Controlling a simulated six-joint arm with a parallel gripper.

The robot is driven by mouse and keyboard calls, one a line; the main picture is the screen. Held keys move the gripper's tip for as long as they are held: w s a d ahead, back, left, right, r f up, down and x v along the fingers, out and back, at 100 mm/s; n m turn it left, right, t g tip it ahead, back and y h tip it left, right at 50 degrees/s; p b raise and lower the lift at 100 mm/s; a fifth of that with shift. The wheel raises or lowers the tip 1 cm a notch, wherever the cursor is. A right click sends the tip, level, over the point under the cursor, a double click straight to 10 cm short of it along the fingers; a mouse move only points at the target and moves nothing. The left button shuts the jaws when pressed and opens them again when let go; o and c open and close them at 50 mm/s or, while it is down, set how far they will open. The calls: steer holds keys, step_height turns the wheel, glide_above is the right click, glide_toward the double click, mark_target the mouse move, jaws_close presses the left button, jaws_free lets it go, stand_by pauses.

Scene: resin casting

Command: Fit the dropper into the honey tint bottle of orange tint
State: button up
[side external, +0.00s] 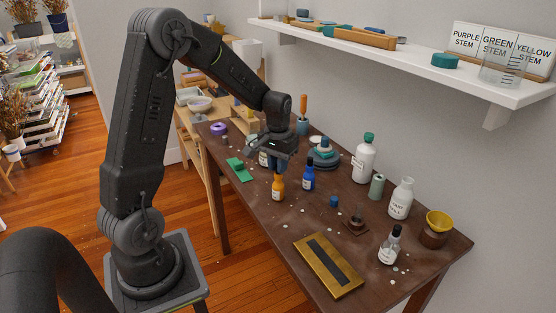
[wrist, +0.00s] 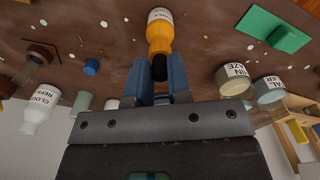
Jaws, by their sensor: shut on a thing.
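The honey tint bottle is the orange bottle with a pale label (side external: 278,189), upright on the brown table in the side view; it also shows at the top of the wrist view (wrist: 160,36). My gripper (side external: 281,158) is right above it, pointing down. In the wrist view its two blue fingers (wrist: 160,78) are shut on the black bulb of the dropper (wrist: 159,66). The bulb lines up with the bottle's neck. The glass part of the dropper is not visible, and I cannot tell whether the dropper is fully seated.
A blue bottle (side external: 308,178) stands just right of the orange one. A green block (side external: 239,169) lies to the left. A brass tray (side external: 345,282) lies in front. White bottles (side external: 364,163) and a yellow bowl (side external: 439,222) stand to the right. A shelf (side external: 420,62) runs along the wall.

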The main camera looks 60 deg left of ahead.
steer(key=shift+f, duration=0.35)
steer(key=o, duration=0.7)
steer(key=shift+r, duration=0.1)
step_height(320, 180, up, 13)
steer(key=s+d+r+m+t, duration=0.2)
steer(key=s+d+m+t, duration=0.3)
steer(key=s+d, duration=1.1)
steer(key=d, duration=0.2)
steer(key=shift+s+d+r+m+t, duration=0.25)
steer(key=shift+s+d+m+t, duration=0.05)
steer(key=shift+s+d+m, duration=0.1)
